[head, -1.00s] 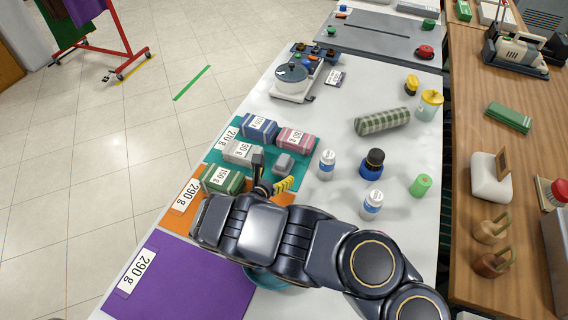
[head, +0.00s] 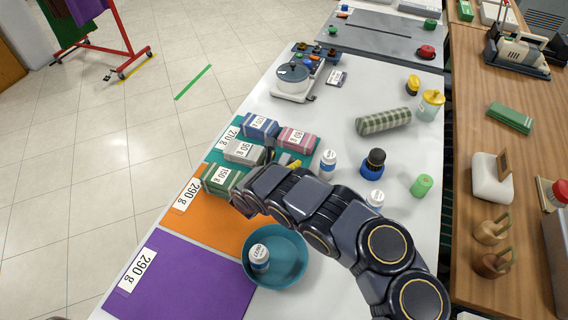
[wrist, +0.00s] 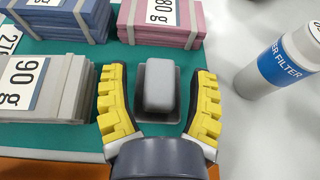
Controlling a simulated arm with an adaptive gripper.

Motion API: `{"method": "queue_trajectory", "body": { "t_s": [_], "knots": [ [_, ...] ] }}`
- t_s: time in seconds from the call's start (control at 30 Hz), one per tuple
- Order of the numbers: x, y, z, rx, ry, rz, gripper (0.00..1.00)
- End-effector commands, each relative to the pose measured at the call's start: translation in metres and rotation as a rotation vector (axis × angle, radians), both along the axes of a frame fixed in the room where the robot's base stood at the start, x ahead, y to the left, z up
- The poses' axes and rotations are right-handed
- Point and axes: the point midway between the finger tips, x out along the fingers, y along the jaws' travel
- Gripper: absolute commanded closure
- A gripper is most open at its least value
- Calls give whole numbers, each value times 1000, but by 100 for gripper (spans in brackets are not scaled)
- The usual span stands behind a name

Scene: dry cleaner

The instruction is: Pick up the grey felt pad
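A small grey block (wrist: 160,85) on a darker grey square base lies on the teal mat (wrist: 50,140) in the wrist view. It looks like the grey felt pad. My gripper (wrist: 160,92) is open, with one yellow-padded finger on each side of the block and a narrow gap on both sides. The fingers do not appear to touch it.
A grey stack marked 90 g (wrist: 45,88) stands close left of my gripper. Blue (wrist: 62,18) and pink (wrist: 165,20) bundles stand behind. A white bottle with a blue band (wrist: 283,62) stands to the right. A teal bowl (head: 292,275) holding a bottle (head: 259,258) sits nearer.

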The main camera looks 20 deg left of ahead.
Motion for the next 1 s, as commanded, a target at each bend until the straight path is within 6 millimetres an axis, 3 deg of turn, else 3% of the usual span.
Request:
{"method": "queue_trajectory", "body": {
  "t_s": [0.03,0.1,0.13,0.67,1.0],
  "knots": [
    [0,0,0,0,0,0,66],
    [0,0,0,0,0,0,96],
    [0,0,0,1,0,0,100],
    [0,0,3,1,1,-1,100],
    [-6,-2,42,-4,-5,6,100]
  ]
}}
